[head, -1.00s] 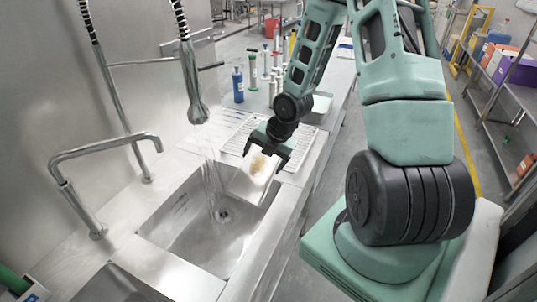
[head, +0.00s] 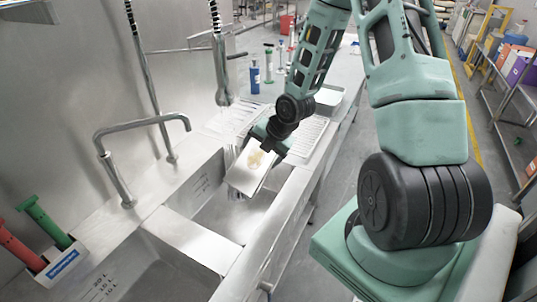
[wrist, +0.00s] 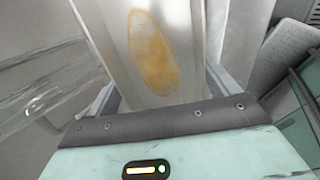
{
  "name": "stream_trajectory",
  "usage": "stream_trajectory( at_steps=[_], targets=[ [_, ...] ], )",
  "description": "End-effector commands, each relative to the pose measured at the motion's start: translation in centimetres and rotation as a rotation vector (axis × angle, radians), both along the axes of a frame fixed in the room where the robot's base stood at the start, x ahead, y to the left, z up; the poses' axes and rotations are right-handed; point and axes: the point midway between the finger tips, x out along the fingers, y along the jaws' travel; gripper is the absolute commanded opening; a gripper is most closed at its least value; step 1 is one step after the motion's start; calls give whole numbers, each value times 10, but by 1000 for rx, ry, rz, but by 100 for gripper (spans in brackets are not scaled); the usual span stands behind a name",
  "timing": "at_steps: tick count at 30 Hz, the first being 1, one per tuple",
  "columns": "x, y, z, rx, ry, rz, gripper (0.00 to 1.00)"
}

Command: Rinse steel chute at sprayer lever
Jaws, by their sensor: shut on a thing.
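The steel chute (head: 247,178) is a pale flat metal piece with a yellow-brown stain. My gripper (head: 268,143) is shut on its upper end and holds it tilted over the sink basin (head: 222,212). In the wrist view the chute (wrist: 112,42) lies between the fingers, its oval yellow stain facing the camera. The sprayer head (head: 222,82) hangs on its hose above and left of the chute, apart from it. Pale streaks left of the chute in the wrist view look like water. I cannot tell whether water touches the stain.
A curved faucet (head: 140,125) stands left of the basin. A second basin (head: 140,280) is in front, beside a holder (head: 62,262) with red and green handled tools. A blue bottle (head: 254,76) and a drying rack (head: 305,137) are on the counter behind.

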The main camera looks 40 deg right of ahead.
Motion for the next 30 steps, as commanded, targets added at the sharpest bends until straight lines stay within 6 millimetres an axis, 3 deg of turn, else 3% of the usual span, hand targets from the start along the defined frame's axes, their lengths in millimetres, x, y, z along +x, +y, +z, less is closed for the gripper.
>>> stream_trajectory(
  at_steps=[30],
  targets=[
    [86, 27, -18, 0, -1, 1, 52]
  ],
)
